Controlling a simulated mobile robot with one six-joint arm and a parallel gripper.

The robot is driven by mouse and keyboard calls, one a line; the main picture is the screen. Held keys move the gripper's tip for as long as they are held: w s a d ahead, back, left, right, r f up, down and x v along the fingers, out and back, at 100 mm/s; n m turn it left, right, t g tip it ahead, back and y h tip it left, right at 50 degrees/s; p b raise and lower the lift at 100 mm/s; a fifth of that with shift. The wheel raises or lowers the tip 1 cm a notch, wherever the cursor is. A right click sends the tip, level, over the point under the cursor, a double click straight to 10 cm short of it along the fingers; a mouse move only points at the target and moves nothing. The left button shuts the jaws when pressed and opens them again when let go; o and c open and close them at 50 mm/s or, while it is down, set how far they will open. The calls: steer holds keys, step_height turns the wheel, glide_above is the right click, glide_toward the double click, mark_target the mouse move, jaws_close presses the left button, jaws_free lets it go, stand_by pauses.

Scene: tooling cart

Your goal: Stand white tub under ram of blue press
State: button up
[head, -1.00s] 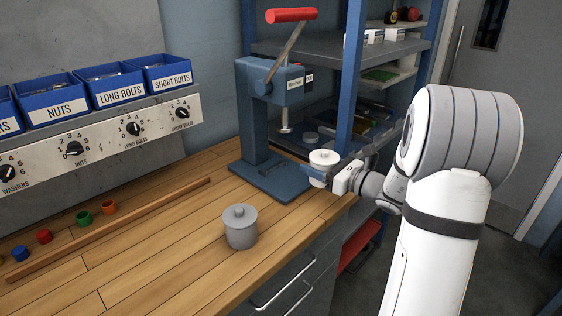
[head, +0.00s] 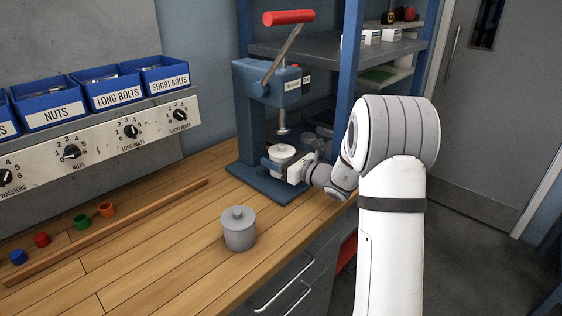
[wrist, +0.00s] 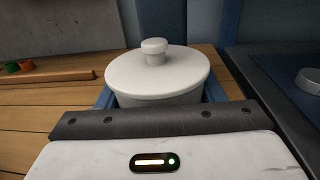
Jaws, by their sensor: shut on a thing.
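The white tub (head: 283,151) has a round lid with a knob and is upright in my gripper (head: 281,164). In the wrist view the tub (wrist: 157,75) sits between the two blue fingers, which are shut on it. The blue press (head: 250,125) stands at the back of the bench. Its ram (head: 283,121) hangs above the tub, with a visible gap between them. The tub is over the press's base plate (head: 262,186); I cannot tell whether it touches the plate.
A grey lidded tub (head: 239,230) stands on the wooden bench (head: 150,245), left of and nearer than the press. Small coloured cups (head: 81,221) lie beyond a wooden strip (head: 110,233). A blue shelf post (head: 350,75) rises right of the press.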

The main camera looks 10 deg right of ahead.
steer(key=shift+f, duration=0.65)
steer(key=shift+s+f+b, duration=0.2)
steer(key=shift+f+b, duration=0.45)
steer(key=shift+f, duration=0.05)
steer(key=o, duration=1)
steer(key=shift+f, duration=0.2)
steer(key=shift+c, duration=0.2)
steer(key=shift+r, duration=0.1)
steer(key=shift+r+p, duration=0.65)
steer(key=shift+p, duration=0.1)
steer(key=v, duration=0.6)
steer(key=b+v, duration=0.1)
steer(key=v, duration=0.4)
steer(key=shift+s+d+r, duration=0.2)
steer(key=shift+s+d, duration=0.05)
steer(key=shift+d, duration=0.05)
